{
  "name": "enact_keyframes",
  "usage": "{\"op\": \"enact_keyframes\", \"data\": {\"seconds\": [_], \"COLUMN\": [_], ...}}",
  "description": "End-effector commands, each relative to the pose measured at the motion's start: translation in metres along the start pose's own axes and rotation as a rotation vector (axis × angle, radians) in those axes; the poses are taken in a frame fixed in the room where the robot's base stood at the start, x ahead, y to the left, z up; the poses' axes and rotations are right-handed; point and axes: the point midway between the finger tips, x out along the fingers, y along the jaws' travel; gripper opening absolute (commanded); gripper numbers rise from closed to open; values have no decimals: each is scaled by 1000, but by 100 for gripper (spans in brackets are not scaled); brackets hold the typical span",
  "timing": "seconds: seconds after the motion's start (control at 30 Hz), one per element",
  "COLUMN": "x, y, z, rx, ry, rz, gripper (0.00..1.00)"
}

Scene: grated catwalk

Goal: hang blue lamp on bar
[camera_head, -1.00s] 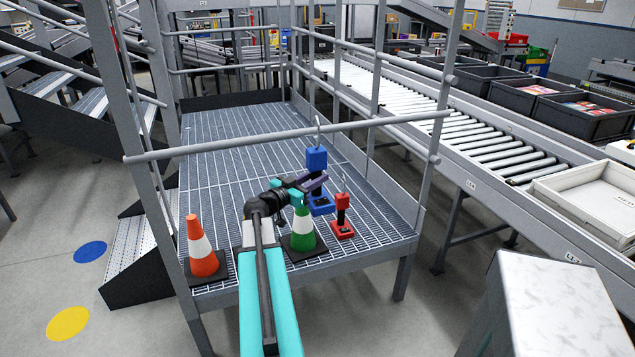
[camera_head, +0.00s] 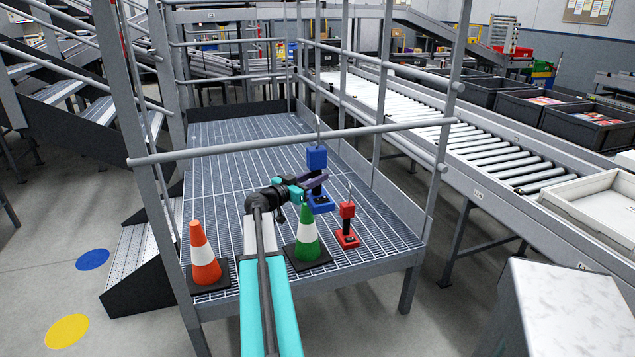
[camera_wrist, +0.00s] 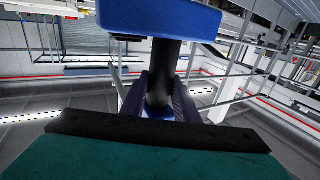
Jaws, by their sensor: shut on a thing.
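The blue lamp (camera_head: 317,159) has a blue block on top, a dark stem, a wider blue base and a thin hook. My gripper (camera_head: 315,182) is shut on its stem; the wrist view shows the dark stem (camera_wrist: 165,70) between the fingers, with a blue part of the lamp above. The lamp is roughly upright, apparently above the grating. The grey bar (camera_head: 220,150) crosses the front of the catwalk. The hook overlaps the bar in the head view; I cannot tell their depth or whether they touch.
A green-and-white cone (camera_head: 307,238) stands close beside my arm. A smaller red lamp (camera_head: 347,211) stands right of it, and an orange cone (camera_head: 203,255) at left. Upright posts (camera_head: 440,160) and railings border the catwalk (camera_head: 230,150). The grating behind is clear.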

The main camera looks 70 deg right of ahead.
Motion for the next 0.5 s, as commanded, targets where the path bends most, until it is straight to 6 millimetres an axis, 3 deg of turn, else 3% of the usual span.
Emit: {"op": "enact_keyframes", "data": {"seconds": [0.5], "x": [0], "y": [0], "z": [26], "rx": [-2], "ry": [1], "rz": [0], "gripper": [0]}}
